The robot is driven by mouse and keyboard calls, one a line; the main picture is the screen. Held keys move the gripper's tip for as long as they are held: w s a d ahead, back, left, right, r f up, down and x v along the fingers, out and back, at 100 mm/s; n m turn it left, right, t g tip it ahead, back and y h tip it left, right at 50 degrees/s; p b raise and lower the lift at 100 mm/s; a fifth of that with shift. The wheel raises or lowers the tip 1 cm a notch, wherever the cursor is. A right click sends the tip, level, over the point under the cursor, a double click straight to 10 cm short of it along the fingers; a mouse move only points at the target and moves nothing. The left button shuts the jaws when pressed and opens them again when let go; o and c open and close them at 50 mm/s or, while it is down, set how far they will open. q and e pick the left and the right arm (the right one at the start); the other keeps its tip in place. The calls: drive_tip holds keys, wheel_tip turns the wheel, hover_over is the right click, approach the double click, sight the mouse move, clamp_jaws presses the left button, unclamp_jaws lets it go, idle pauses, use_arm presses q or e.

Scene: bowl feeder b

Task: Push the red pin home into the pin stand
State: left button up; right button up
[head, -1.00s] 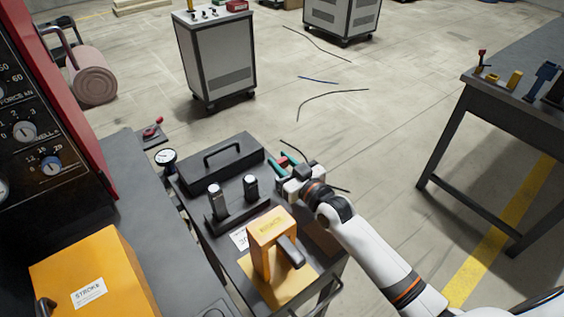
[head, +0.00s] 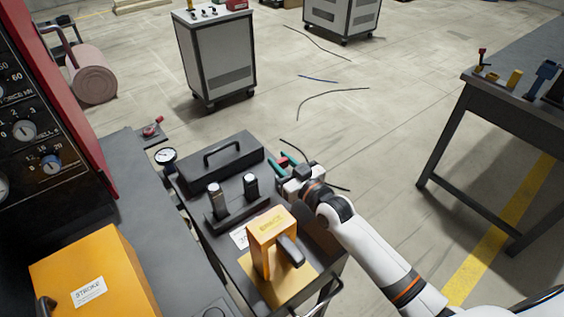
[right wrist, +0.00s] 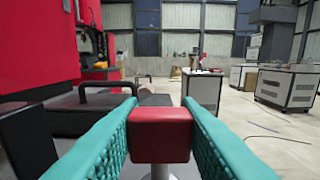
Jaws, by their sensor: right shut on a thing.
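The red pin (right wrist: 161,134) shows in the right wrist view as a red block-shaped head with a pale grey shaft below it. The green ribbed fingers of my right gripper (right wrist: 160,132) press on both sides of the red head, so the gripper is shut on it. In the head view my right gripper (head: 286,164) is at the right edge of the dark cart, with a little of the red head showing between its fingers. The lower end of the shaft is out of sight. I cannot make out the pin stand under it. My left gripper is not in view.
On the dark cart stand a black case (head: 222,161) with a handle, a black holder (head: 229,214) with two upright posts, and an orange fixture (head: 270,240) with a dark lever. A dial gauge (head: 166,156) is at the left. Open floor lies right.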

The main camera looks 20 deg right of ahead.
drive_tip(key=shift+f, duration=1.65)
idle(4.9)
drive_tip(key=o, duration=1.2)
drive_tip(key=shift+c, duration=0.2)
drive_tip(key=b+v, duration=0.1)
drive_tip(key=v, duration=1.1)
drive_tip(key=shift+r, duration=0.1)
